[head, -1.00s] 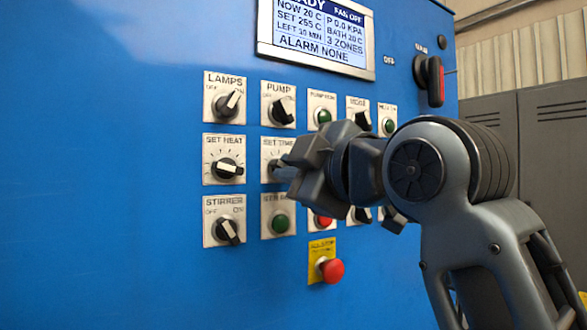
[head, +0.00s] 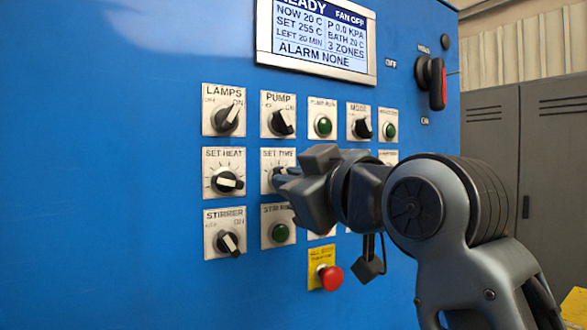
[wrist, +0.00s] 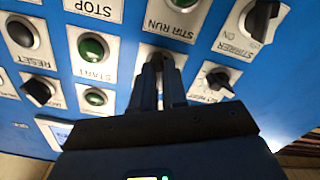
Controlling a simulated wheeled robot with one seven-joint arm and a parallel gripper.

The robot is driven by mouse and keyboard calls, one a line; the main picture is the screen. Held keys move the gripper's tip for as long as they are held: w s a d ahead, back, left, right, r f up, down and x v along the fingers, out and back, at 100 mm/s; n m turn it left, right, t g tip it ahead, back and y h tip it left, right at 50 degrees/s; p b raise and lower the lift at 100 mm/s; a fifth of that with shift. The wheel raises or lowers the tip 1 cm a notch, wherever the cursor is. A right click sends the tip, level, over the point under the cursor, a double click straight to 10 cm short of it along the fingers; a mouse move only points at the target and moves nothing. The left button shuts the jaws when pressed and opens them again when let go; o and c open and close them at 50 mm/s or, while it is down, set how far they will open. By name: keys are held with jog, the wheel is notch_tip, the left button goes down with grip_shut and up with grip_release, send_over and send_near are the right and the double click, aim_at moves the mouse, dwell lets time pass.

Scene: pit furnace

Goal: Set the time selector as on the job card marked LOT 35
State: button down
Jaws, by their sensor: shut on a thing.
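The SET TIME selector plate (head: 268,160) is in the middle row of the blue panel in the head view, right of SET HEAT. My gripper (head: 280,180) is at this selector and is shut on its knob. The gripper covers most of the knob, so its pointer cannot be read. In the wrist view my gripper (wrist: 162,68) has its two fingers close together against the panel, around the knob. The display (head: 316,38) reads SET 255 C, LEFT 20 MIN and ALARM NONE. No job card is in view.
Close by are the SET HEAT knob (head: 228,181), PUMP knob (head: 282,122), STIRRER knob (head: 229,243) and the green STIR RUN lamp (head: 280,233). A red stop button (head: 329,277) is below. A red-handled switch (head: 436,83) is at the right. Grey lockers (head: 545,150) stand beyond.

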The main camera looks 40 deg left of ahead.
jog(key=m+p, duration=0.3)
jog(key=m, duration=0.2)
dwell(0.5)
jog(key=c, duration=1.2)
grip_release()
jog(key=shift+o, duration=0.2)
jog(key=b+v, duration=0.2)
jog(key=v, duration=0.5)
jog(key=shift+d, duration=0.4)
jog(key=shift+s, duration=0.15)
